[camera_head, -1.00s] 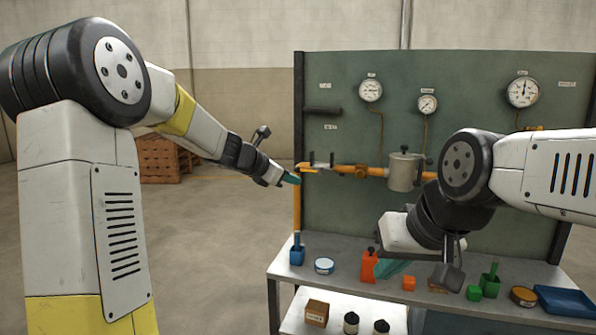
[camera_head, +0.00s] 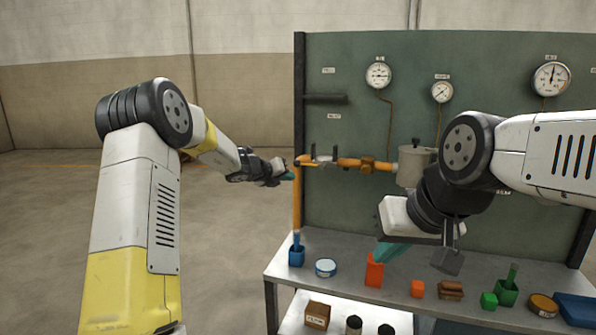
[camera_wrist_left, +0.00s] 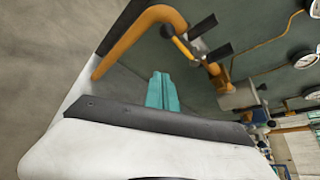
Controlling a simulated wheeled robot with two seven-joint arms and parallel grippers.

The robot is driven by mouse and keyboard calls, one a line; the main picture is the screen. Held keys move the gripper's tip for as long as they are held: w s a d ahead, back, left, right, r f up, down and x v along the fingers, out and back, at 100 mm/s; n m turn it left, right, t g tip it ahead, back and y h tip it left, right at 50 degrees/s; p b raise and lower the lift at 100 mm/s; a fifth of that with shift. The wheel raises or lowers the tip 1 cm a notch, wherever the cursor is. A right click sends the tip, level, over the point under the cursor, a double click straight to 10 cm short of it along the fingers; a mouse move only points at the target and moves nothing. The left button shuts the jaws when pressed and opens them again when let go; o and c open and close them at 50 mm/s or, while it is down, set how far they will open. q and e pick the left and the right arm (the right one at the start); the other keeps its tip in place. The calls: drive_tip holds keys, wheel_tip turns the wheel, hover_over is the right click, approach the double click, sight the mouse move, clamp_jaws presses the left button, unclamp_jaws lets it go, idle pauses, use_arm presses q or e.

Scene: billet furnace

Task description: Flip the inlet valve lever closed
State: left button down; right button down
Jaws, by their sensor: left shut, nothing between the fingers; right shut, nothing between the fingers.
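The inlet valve (camera_head: 322,157) sits near the left end of the orange pipe on the green panel, with small dark and metal parts standing up from it. In the left wrist view, a yellow-orange lever (camera_wrist_left: 181,45) with dark pieces shows beside the pipe bend. My left gripper (camera_head: 289,176) is just left of the pipe's corner in the head view, below and left of the valve. Its teal fingers (camera_wrist_left: 161,91) are shut and empty, apart from the lever.
The orange pipe (camera_head: 347,163) runs right to a grey canister (camera_head: 411,165), partly hidden by my right arm. Gauges (camera_head: 378,75) are above. The bench (camera_head: 345,285) holds a blue cup, tins, an orange bottle and blocks. Open floor lies left of the panel.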

sight(308, 165)
use_arm(q)
drive_tip(key=x, duration=1)
drive_tip(key=r, duration=0.1)
drive_tip(key=a+r, duration=0.2)
drive_tip(key=shift+w+r, duration=0.2)
drive_tip(key=shift+w, duration=0.15)
drive_tip(key=shift+a, duration=0.1)
